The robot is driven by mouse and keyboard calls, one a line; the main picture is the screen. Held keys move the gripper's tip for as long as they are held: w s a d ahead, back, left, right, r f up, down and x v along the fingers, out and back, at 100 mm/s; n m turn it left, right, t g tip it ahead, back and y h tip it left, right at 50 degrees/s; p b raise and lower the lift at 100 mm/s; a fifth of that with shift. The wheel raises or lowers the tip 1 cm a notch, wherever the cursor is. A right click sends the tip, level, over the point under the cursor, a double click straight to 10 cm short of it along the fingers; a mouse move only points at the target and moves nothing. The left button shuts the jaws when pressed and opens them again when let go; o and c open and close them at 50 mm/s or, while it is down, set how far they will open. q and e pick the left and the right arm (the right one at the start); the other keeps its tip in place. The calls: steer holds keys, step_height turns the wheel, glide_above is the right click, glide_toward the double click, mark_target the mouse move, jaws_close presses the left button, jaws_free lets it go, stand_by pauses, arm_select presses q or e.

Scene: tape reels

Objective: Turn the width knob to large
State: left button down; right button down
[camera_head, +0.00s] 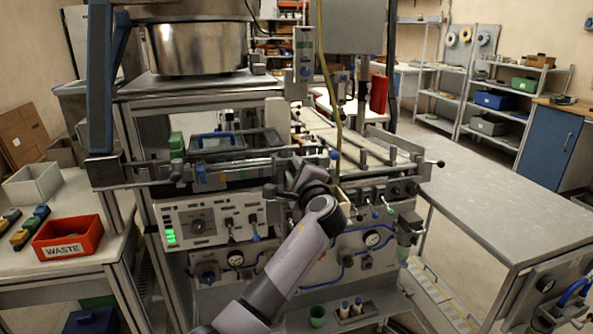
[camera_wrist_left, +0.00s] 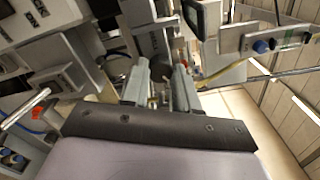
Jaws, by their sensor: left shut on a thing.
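My left gripper (camera_head: 281,190) is at the front of the tape machine, right of the grey control panel (camera_head: 210,222). In the left wrist view its two fingers (camera_wrist_left: 162,92) are closed around a small dark round part, the width knob (camera_wrist_left: 160,72). The fingers cover much of it, and its setting and marks cannot be read. In the head view my wrist and gripper hide the knob. My right gripper is in neither view.
A rail (camera_head: 230,168) runs across the machine just above my gripper. Gauges, levers and hoses sit around my arm. A red WASTE bin (camera_head: 68,238) stands on the left table. A bare grey table (camera_head: 500,205) is at the right.

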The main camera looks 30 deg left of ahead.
arm_select(q)
steer(key=m, duration=0.6)
steer(key=shift+r, duration=0.15)
steer(key=shift+m, duration=0.3)
steer(key=c, duration=0.8)
jaws_free()
steer(key=shift+c, duration=0.2)
steer(key=b+v, duration=0.1)
steer(key=v, duration=0.6)
